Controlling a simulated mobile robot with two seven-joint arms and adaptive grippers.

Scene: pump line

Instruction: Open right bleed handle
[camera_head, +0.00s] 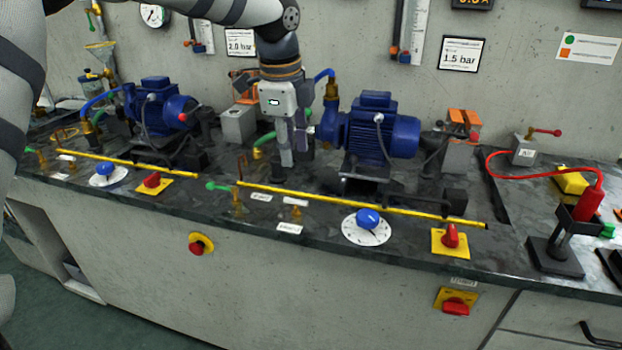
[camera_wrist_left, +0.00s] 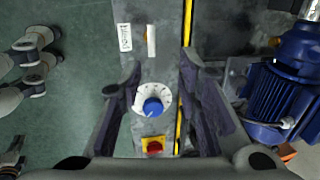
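A small pale orange handle (camera_head: 297,210) stands near the counter's front edge, beside a white label (camera_head: 289,228) whose text I cannot read for certain. I take it for the right bleed handle. In the left wrist view a pale upright bar (camera_wrist_left: 151,41) beside a white label (camera_wrist_left: 124,37) appears to be the same handle. My left gripper (camera_head: 292,158) points down above the counter, behind the yellow rail, left of the right blue pump. Its fingers are spread, with nothing between them (camera_wrist_left: 162,80). It is apart from the handle. My right gripper is not in view.
A yellow rail (camera_head: 350,203) runs behind the handle. A blue knob on a white dial (camera_head: 367,220) and a red switch (camera_head: 451,237) are to the right. A green-handled valve (camera_head: 220,187) is to the left. The right pump (camera_head: 375,130) stands close to my gripper.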

